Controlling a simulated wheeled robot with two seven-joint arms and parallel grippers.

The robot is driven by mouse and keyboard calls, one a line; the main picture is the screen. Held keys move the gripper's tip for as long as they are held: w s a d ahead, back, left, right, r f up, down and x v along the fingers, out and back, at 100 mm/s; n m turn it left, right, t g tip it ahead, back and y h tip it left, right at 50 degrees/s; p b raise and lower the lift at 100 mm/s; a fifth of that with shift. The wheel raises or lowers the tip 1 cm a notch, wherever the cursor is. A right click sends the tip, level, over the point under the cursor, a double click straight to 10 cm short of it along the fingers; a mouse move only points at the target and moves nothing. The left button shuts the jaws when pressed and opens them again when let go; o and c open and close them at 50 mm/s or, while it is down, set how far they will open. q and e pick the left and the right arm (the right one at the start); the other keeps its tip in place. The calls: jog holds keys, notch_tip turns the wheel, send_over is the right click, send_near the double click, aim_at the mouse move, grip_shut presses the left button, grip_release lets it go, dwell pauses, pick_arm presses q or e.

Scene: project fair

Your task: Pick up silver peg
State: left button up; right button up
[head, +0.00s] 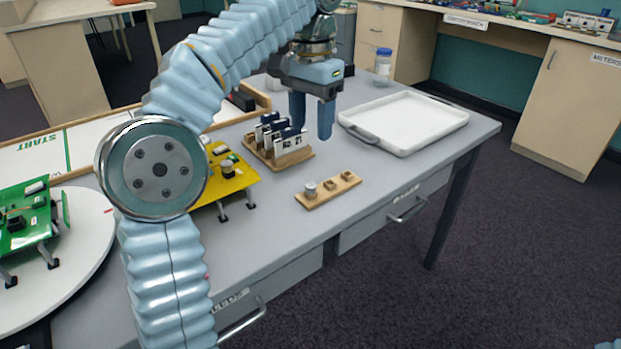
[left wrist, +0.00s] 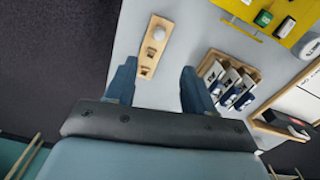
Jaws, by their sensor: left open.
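The silver peg (head: 310,189) is a short round cylinder standing upright at the left end of a small wooden block (head: 338,189) with square sockets, on the grey table. In the left wrist view the peg (left wrist: 158,34) shows from above at the far end of the block (left wrist: 145,70). My left gripper (head: 312,115) hangs above the table, fingers down, behind and above the block, apart from the peg. In the left wrist view its fingers (left wrist: 158,88) are spread with nothing between them. My right gripper is not in view.
A wooden rack (head: 280,158) holding several upright cards stands close beside the block. A yellow circuit board on legs (head: 232,182) is to the left. A white tray (head: 400,149) lies to the right. The table's front edge is close to the block.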

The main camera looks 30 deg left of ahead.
pick_arm(q)
jog(key=b, duration=0.2)
send_over(311, 185)
notch_tip(311, 185, down, 7)
notch_tip(311, 185, down, 6)
jog(key=shift+s+b, duration=0.1)
jog(key=shift+b, duration=0.75)
grip_shut()
